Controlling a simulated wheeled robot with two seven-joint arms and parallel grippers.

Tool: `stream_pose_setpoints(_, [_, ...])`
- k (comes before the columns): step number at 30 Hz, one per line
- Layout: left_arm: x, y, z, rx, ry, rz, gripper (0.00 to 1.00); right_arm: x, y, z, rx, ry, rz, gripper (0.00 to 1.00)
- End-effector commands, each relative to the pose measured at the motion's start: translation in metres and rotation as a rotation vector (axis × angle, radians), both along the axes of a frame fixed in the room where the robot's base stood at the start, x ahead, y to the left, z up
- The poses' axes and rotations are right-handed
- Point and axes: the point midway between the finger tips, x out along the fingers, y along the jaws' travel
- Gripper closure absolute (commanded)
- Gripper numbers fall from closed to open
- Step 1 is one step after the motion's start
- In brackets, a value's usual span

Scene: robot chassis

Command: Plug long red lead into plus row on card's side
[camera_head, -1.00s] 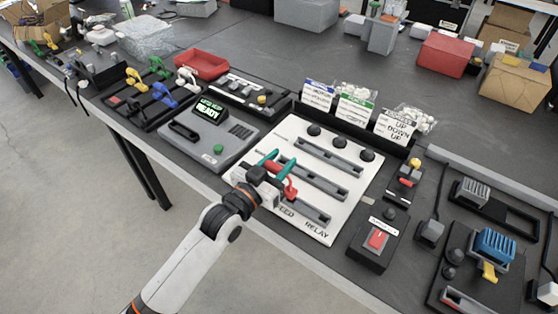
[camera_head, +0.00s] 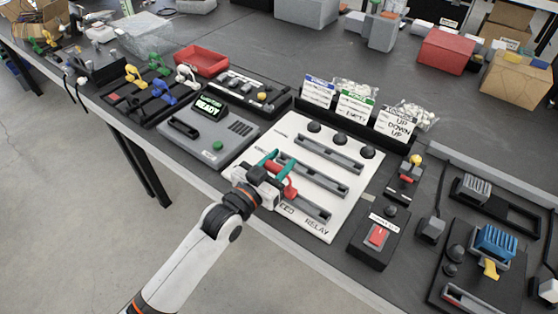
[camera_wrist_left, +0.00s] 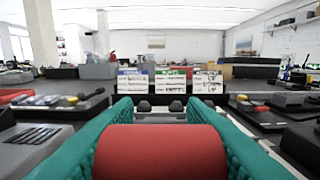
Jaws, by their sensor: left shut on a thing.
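My left gripper (camera_head: 275,164), with teal fingers, is shut on a red cylindrical piece (camera_head: 288,187) over the lower left part of a white board (camera_head: 318,214). In the left wrist view the red piece (camera_wrist_left: 160,153) lies across between the two teal fingers. I cannot tell whether it is the long red lead; no cable shows on it. The board has several grey slotted rails (camera_head: 321,176), black knobs and the word RELAY; the gripper hides part of it. Three cards, blue-topped (camera_head: 318,93), green-topped (camera_head: 354,106) and grey-topped (camera_head: 395,123), stand behind it. My right gripper is not in view.
A grey console (camera_head: 205,136) with a READY screen stands left of the board. A black box with a red switch (camera_head: 377,236) stands to its right. A red tray (camera_head: 202,61) lies behind. The table's front edge runs close below the board.

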Motion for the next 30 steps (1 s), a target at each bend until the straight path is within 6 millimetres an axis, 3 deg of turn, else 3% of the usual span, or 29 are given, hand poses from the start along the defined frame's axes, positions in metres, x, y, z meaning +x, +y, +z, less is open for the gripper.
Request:
stream_pose_setpoints(18, [0.0,0.0,-0.018,0.002,0.003,0.0,0.85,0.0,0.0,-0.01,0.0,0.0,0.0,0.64])
stream_pose_setpoints(19, [0.0,0.0,-0.017,0.002,0.003,0.0,0.59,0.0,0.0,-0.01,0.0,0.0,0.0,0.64])
stream_pose_setpoints(23, [0.0,0.0,-0.016,0.002,0.002,0.0,0.38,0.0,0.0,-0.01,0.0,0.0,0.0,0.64])
stream_pose_setpoints(30, [0.0,0.0,-0.016,0.001,0.002,0.0,0.37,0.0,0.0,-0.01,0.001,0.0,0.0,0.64])
